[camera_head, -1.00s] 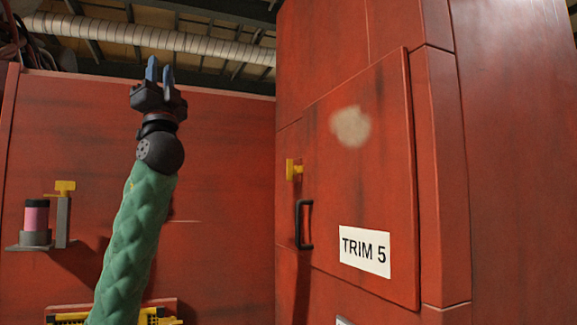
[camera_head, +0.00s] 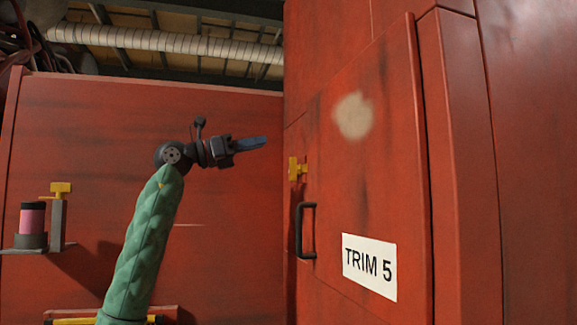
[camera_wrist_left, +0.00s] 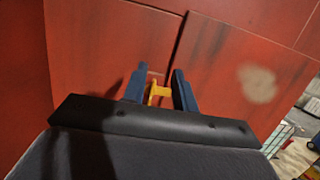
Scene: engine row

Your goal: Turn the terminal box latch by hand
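The terminal box is a red cabinet whose door (camera_head: 385,190) bears a white "TRIM 5" label. Its yellow latch (camera_head: 297,169) sits at the door's left edge, above a black handle. My left gripper (camera_head: 265,142) points right, toward the latch, and appears short of it. In the left wrist view the latch (camera_wrist_left: 158,92) shows between the two blue fingers of the left gripper (camera_wrist_left: 160,90), which are apart. The fingers look open and empty. The handle is not visible in the left wrist view. My right gripper is in neither view.
The black handle (camera_head: 303,230) sticks out below the latch. A white label (camera_head: 369,267) is on the door. At left, a small shelf holds a pink and black cylinder (camera_head: 32,222) and a yellow-topped post (camera_head: 59,215). A red wall (camera_head: 235,250) stands behind my arm.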

